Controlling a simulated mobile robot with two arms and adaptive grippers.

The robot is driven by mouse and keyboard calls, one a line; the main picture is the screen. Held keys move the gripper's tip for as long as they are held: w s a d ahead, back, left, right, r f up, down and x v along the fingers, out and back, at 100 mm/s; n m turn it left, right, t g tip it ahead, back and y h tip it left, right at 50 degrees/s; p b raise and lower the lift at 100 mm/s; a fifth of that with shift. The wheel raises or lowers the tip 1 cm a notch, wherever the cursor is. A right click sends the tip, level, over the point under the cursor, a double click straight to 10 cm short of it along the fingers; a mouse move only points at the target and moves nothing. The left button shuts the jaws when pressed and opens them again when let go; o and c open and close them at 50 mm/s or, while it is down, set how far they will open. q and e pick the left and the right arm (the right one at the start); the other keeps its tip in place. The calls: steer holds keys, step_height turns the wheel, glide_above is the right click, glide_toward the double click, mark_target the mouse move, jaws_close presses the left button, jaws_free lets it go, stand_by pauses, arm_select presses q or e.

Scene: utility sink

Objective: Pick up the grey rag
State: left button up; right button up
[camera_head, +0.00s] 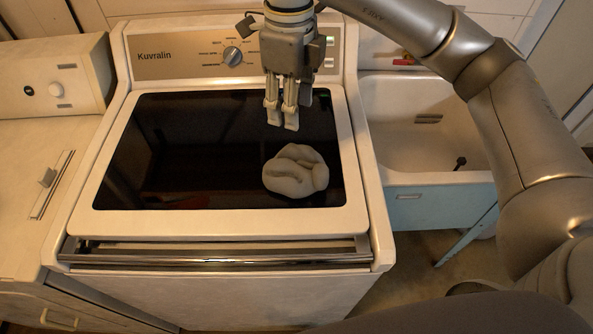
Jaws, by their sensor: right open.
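The grey rag (296,171) is a crumpled, rounded, pale grey bundle. It lies on the dark glass top of the washing machine (180,150), right of the middle. My right gripper (281,122) points down behind and above the rag, apart from it. Its two fingers show a narrow gap with nothing between them. My left gripper is not in view.
The washer's control panel (165,56) with a round knob (233,55) rises behind the gripper. A utility sink (420,185) stands at the right. Another white appliance (50,120) stands at the left. The glass left of the rag is clear.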

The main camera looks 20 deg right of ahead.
glide_above(294, 144)
steer(key=f, duration=0.4)
steer(key=shift+a+f+p, duration=0.2)
steer(key=shift+f+p, duration=0.15)
steer(key=f, duration=0.1)
steer(key=f+p, duration=0.1)
steer(key=f, duration=0.1)
steer(key=f+p, duration=0.1)
steer(key=f, duration=0.1)
steer(key=shift+d, duration=0.25)
steer(key=shift+f, duration=0.25)
jaws_close()
